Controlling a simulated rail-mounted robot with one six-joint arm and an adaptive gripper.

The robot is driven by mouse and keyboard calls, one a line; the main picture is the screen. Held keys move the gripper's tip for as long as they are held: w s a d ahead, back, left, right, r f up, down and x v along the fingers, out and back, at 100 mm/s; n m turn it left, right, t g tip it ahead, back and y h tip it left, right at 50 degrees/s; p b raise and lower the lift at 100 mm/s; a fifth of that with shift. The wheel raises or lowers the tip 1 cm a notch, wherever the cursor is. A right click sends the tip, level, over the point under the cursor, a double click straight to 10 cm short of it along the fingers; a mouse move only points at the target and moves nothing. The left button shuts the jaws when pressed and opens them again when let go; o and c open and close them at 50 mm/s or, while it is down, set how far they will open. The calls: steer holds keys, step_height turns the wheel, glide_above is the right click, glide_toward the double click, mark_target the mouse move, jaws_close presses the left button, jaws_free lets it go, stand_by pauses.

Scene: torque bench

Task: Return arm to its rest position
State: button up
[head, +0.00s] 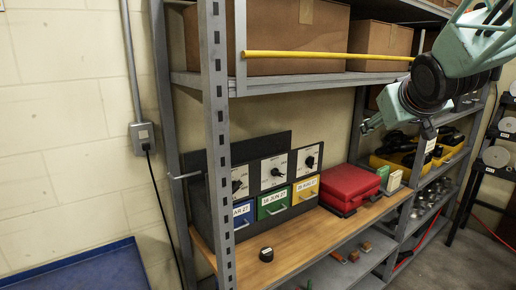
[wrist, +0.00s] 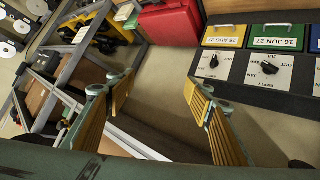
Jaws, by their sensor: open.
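My gripper (head: 372,122) is at the upper right of the head view, in front of the shelf rack and above bench level. In the wrist view my gripper (wrist: 157,88) shows its yellow ribbed fingers spread wide apart. Nothing is between the fingers; behind the gap are bare wall and a shelf edge. My gripper touches nothing that I can see. My teal arm comes in from the upper right corner of the head view, and part of it is outside the picture.
On the wooden bench (head: 312,238) stand dial panels (head: 274,171) over labelled drawers (head: 274,203), a red case (head: 348,184) and a black knob (head: 266,254).

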steer(key=s+a+m+g, duration=0.1)
steer(key=s+a, duration=0.2)
steer(key=s, duration=0.8)
steer(key=s+a+g, duration=0.2)
steer(key=s+a, duration=0.2)
steer(key=s, duration=0.7)
steer(key=s+a+f+g+y, duration=0.1)
steer(key=s+a+f, duration=0.3)
steer(key=s, duration=0.8)
steer(key=s+a+f+g+y, duration=0.1)
steer(key=s+a+f+g, duration=0.2)
steer(key=s+f, duration=0.4)
steer(key=shift+s+a+g+p, duration=0.35)
steer(key=shift+s+a, duration=0.2)
steer(key=shift+s, duration=2.15)
steer(key=shift+d, duration=0.1)
